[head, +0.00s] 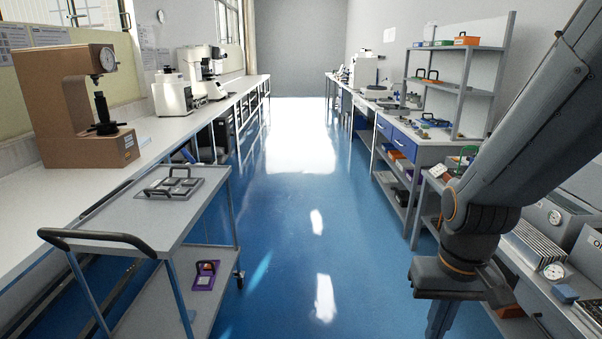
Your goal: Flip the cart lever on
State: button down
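The grey cart (205,217) stands at the lower left, with a black push handle (95,240) at its near end. On its top lies a grey plate (168,190) with several dark square pieces and an upright loop-shaped handle (180,172) at the back. On its lower shelf is a small purple item (205,275) with a dark upright loop and a pale face. I cannot tell which of these is the lever or its position. My gripper (440,318) hangs at the lower right, above the aisle and well apart from the cart. Its fingertips are not clear.
A long white bench with a brown hardness tester (72,120) and white machines (172,95) runs along the left. A right bench (420,150) holds blue drawers and small parts; gauges sit near my arm. The blue floor (310,210) between is clear.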

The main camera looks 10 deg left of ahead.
aim_at(186, 153)
jog(key=u, duration=0.05)
jog(key=i, duration=1.75)
jog(key=u, duration=0.7)
jog(key=i, duration=1.75)
jog(key=u, duration=1.15)
jog(key=i, duration=0.7)
jog(key=u, duration=0.15)
